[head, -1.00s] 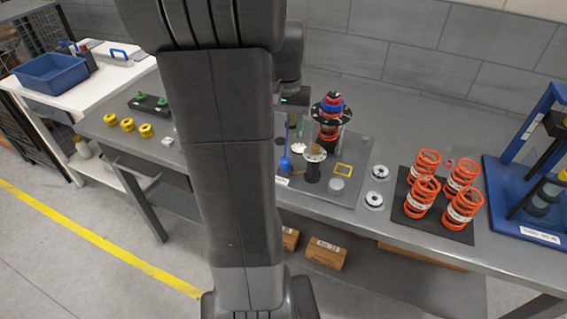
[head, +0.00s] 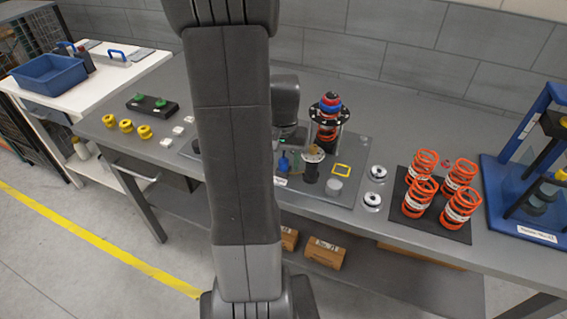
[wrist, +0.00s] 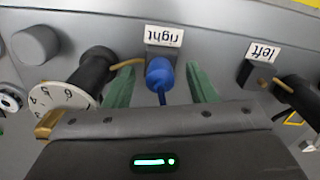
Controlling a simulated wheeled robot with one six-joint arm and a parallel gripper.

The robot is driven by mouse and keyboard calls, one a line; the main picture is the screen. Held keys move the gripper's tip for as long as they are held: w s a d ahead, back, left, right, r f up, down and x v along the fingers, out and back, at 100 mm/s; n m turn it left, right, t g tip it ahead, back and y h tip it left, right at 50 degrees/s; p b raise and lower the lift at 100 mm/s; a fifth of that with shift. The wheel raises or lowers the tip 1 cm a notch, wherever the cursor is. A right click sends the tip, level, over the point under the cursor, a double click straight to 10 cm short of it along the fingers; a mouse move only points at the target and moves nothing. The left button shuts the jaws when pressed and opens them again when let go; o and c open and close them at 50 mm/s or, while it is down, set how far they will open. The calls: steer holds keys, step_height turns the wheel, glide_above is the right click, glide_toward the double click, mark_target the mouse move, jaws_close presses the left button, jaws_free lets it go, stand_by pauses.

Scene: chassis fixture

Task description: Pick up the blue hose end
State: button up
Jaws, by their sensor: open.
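The blue hose end (wrist: 160,72) shows in the wrist view as a rounded blue piece with a thin blue hose running down from it. It lies between the two green fingers of my gripper (wrist: 159,66), with gaps on both sides. The fingers are open. A fixture block labelled "right" (wrist: 164,36) is just beyond it, and a tan tube runs left from there to a black cylinder. In the head view the blue hose end (head: 284,164) is small on the grey plate, beside my arm, which hides most of my gripper.
A black cylinder with a numbered white dial (wrist: 62,100) is close left in the wrist view. A block labelled "left" (wrist: 262,53) is to the right. A spring assembly (head: 329,115) stands behind, orange springs (head: 440,190) on the right, yellow rings (head: 126,125) on the left.

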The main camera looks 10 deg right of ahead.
steer(key=c, duration=1.1)
